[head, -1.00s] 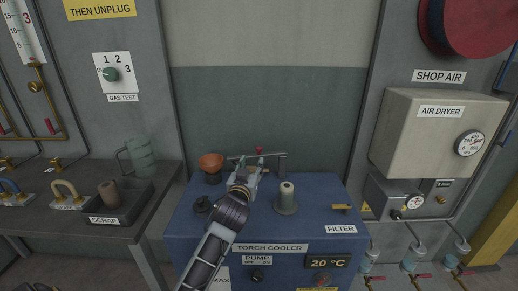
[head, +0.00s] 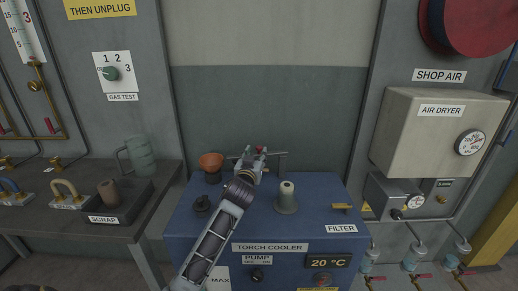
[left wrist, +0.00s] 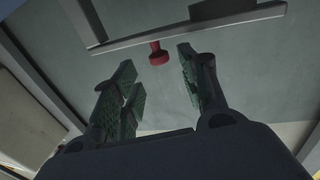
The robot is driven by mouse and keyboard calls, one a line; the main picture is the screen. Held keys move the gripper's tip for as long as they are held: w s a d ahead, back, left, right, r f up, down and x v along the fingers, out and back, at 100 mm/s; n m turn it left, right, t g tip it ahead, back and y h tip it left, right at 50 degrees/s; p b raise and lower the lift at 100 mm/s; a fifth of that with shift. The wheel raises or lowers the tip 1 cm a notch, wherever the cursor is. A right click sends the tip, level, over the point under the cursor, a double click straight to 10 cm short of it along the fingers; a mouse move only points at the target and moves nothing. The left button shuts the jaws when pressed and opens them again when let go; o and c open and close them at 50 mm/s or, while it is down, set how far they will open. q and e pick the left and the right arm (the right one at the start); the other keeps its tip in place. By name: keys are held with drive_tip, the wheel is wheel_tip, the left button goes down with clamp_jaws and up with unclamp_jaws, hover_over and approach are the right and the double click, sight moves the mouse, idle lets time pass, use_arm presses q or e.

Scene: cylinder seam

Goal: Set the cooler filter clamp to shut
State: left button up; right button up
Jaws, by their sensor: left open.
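The blue torch cooler (head: 310,190) stands at the middle of the head view. A small yellow lever (head: 342,207) lies flat on its right top, just above the FILTER label (head: 341,228); I cannot tell whether it is the clamp. A thin grey bar (head: 280,156) with a red knob (head: 259,149) is at the cooler's back. My left gripper (head: 252,155) is open and empty at the bar, largely hiding it. In the left wrist view the red knob (left wrist: 158,54) shows beyond and between the open fingertips, apart from them. My right gripper is not in view.
An orange cup-like piece (head: 211,162) and a dark knob (head: 202,203) are left of my gripper. A pale spool on a cone (head: 286,198) stands right of it, towards the yellow lever. The PUMP switch (head: 257,274) is on the cooler's front. The wall behind is bare.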

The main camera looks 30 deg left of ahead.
sight(258, 149)
use_arm(q)
drive_tip(key=shift+b+x, duration=0.3)
drive_tip(key=shift+x, duration=2.7)
drive_tip(key=shift+w+a, duration=0.1)
drive_tip(key=shift+w, duration=0.1)
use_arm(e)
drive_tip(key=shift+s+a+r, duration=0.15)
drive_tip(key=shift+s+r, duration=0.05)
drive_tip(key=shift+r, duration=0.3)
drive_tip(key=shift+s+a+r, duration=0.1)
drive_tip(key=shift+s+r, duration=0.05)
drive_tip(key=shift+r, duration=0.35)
use_arm(q)
drive_tip(key=c, duration=0.8)
clamp_jaws()
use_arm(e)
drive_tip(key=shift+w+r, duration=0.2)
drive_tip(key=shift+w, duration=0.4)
